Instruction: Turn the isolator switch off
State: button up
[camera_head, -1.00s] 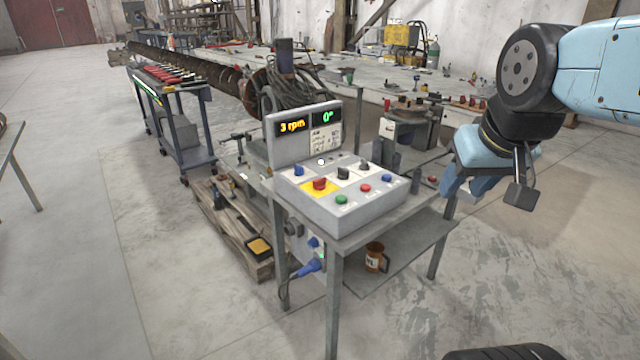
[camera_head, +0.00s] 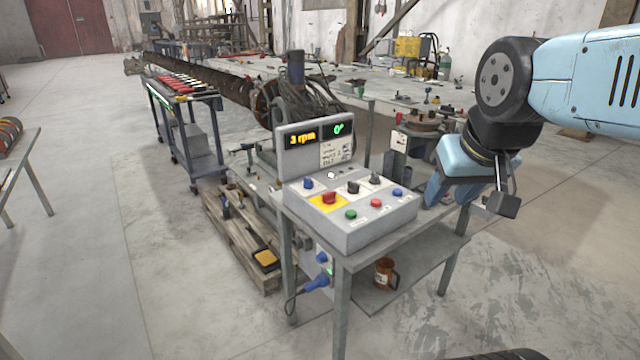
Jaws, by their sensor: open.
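The control box (camera_head: 352,236) stands on a small metal table. My gripper (camera_head: 448,198) is open and empty, to the right of the box and apart from the switch. Its fingers point down and partly hide each other.
A display (camera_head: 317,146) showing "3 rpm" and "0°" rises behind the panel. A brown mug (camera_head: 384,272) stands on the lower shelf (camera_head: 410,262). A pallet (camera_head: 236,238) and a tool cart (camera_head: 185,130) are to the left. The space above the panel is clear.

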aim_at(328, 198)
jog(key=i, duration=0.85)
jog(key=z, duration=0.05)
